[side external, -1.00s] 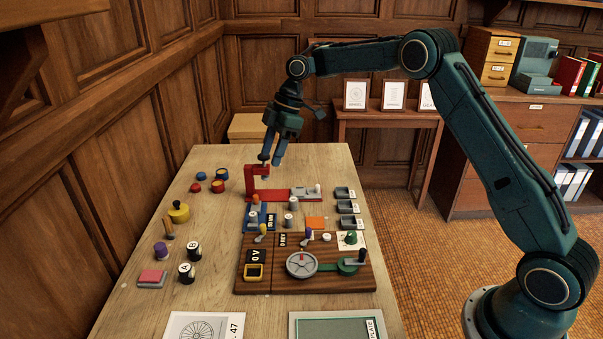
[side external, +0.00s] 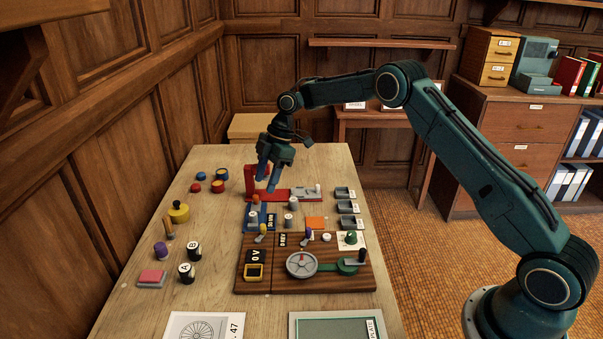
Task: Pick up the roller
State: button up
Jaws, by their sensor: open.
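My gripper (side external: 266,184) is open and empty, its two fingers pointing down. It hangs over the far half of the table, in front of the red C-shaped stand (side external: 250,182) in the picture and partly hiding it. I cannot tell for certain which thing is the roller. A small piece with a wooden handle (side external: 169,229) on the table's left side may be it. Small grey cylinders, one on the blue block (side external: 253,216) and one beside it (side external: 289,219), stand below the gripper in the picture.
A wooden board (side external: 300,287) with a dial, crank and levers lies in front. Dark trays (side external: 347,208) line the right edge. A yellow knobbed piece (side external: 179,212), lettered cylinders (side external: 194,249) and a pink-topped pad (side external: 152,278) stand left. Bare table lies between.

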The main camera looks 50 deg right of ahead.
aim_at(253, 213)
jog(key=shift+x, duration=2.3)
jog(key=shift+x, duration=2.6)
jog(key=shift+w+a+r, duration=0.1)
jog(key=shift+w+a, duration=0.05)
jog(key=shift+c, duration=0.2)
grip_shut()
